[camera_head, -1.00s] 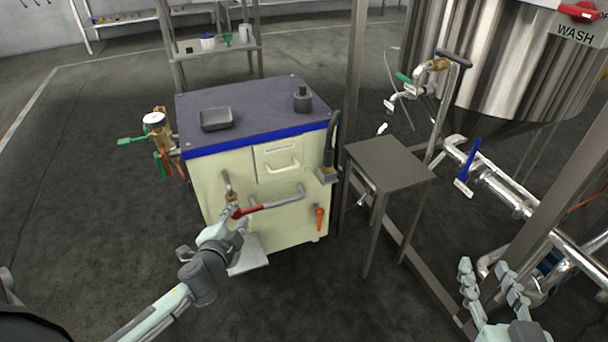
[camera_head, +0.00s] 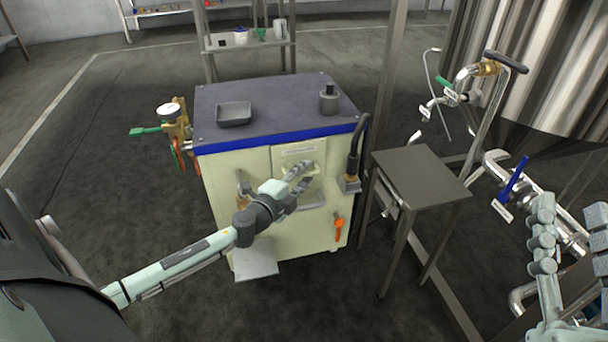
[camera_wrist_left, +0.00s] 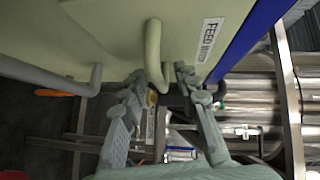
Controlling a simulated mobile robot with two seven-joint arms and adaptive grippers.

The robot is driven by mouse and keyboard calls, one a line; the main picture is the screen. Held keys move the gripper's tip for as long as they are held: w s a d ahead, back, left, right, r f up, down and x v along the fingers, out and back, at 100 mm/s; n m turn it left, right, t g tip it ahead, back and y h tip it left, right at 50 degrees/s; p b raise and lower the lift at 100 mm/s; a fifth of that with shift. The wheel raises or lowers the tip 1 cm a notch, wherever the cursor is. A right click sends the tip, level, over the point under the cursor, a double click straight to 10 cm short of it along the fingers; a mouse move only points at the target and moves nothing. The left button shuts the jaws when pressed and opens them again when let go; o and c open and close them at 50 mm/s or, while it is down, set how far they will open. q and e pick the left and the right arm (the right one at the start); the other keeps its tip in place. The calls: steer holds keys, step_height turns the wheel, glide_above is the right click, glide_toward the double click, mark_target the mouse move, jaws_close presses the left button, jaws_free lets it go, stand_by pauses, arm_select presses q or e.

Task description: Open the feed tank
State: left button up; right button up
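The feed tank is a cream cabinet (camera_head: 295,228) with a dark top and a blue edge band. Its front has a panel (camera_head: 286,160), closed in the head view, with a handle that also shows in the left wrist view (camera_wrist_left: 153,50). A label (camera_wrist_left: 208,40) reading "FEED" and a second, unclear word is beside it. My left gripper (camera_head: 304,182) is at the handle, its fingers apart on either side of it in the left wrist view (camera_wrist_left: 163,85); contact is unclear. My right gripper (camera_head: 572,222) is open and empty at lower right.
A tray (camera_head: 234,114) and a dark round fitting (camera_head: 329,98) are on the tank top. An orange valve lever (camera_head: 339,229) is on the front, lower right. A small metal table (camera_head: 420,176) stands to the right. Floor at left is clear.

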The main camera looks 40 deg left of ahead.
arm_select(q)
steer(key=shift+w, duration=0.15)
jaws_close()
stand_by(0.4)
steer(key=s+d, duration=0.7)
steer(key=d, duration=0.2)
steer(key=shift+s, duration=0.4)
jaws_free()
